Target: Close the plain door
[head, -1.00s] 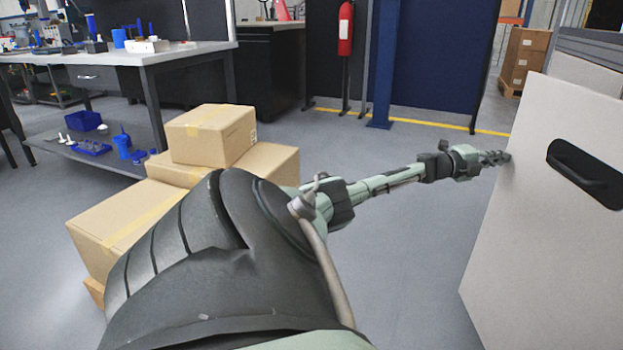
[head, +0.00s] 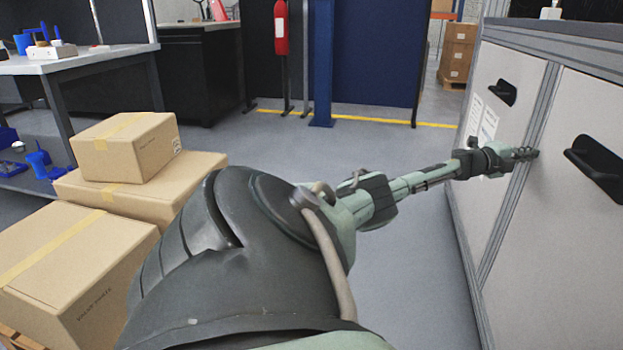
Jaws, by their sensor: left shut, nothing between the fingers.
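The plain door (head: 565,245) is the near light grey panel of the cabinet at the right, with a black handle (head: 597,168) and no labels. It stands in line, or nearly so, with the cabinet front; any small gap is too fine to tell. My left gripper (head: 528,154) is shut and empty. Its tips are at the plain door's far edge, by the grey post between the doors, and seem to touch the panel. My right gripper is not in view.
A second door (head: 475,165) with paper labels and a black handle lies beyond the post. Cardboard boxes (head: 135,190) are stacked at the left. A workbench (head: 75,62) stands behind them. The grey floor (head: 400,270) between boxes and cabinet is clear.

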